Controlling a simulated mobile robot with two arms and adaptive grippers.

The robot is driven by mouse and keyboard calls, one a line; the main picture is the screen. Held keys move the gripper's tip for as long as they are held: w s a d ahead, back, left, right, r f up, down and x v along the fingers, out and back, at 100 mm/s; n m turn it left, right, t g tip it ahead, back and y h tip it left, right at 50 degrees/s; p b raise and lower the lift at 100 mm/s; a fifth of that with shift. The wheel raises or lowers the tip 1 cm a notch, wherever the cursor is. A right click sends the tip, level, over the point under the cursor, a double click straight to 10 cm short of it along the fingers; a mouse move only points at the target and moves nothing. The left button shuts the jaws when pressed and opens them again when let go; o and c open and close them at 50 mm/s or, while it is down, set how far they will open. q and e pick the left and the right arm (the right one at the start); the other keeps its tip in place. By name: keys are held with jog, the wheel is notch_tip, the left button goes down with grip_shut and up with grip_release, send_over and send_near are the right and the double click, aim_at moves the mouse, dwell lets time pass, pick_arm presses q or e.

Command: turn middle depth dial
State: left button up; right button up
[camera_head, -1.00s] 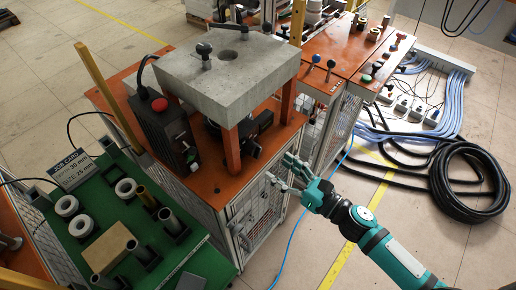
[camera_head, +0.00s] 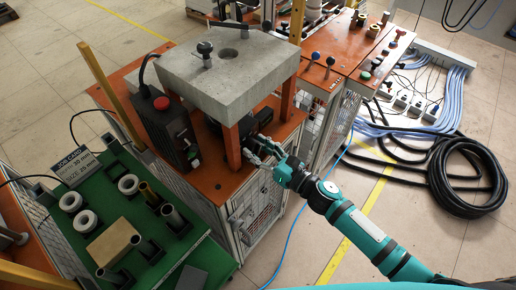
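The induction heater stands on an orange-topped cabinet (camera_head: 205,178). It has a thick grey block (camera_head: 228,75) on orange posts and a black control box (camera_head: 168,125) with a red button (camera_head: 161,103). A second dark unit (camera_head: 262,117) sits under the block, partly hidden by a post. I cannot pick out a middle depth dial; the parts there are small and dark. My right gripper (camera_head: 257,152) is at the cabinet's front edge, just below and in front of that dark unit. I cannot tell whether it touches anything or how far its fingers are apart. My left gripper is not in view.
A front orange post (camera_head: 231,147) stands close left of my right gripper. A green table (camera_head: 188,252) with white rings and tubes is at the lower left. Another orange bench (camera_head: 343,52) stands behind right. Black hose and blue cables lie on the floor at right.

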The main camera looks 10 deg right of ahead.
jog(key=c, duration=0.7)
jog(key=shift+f+n, duration=0.1)
jog(key=shift+n, duration=0.2)
jog(key=n+b, duration=0.2)
jog(key=n, duration=0.1)
jog(key=shift+n+b, duration=0.9)
jog(key=shift+n, duration=0.7)
jog(key=o, duration=1.2)
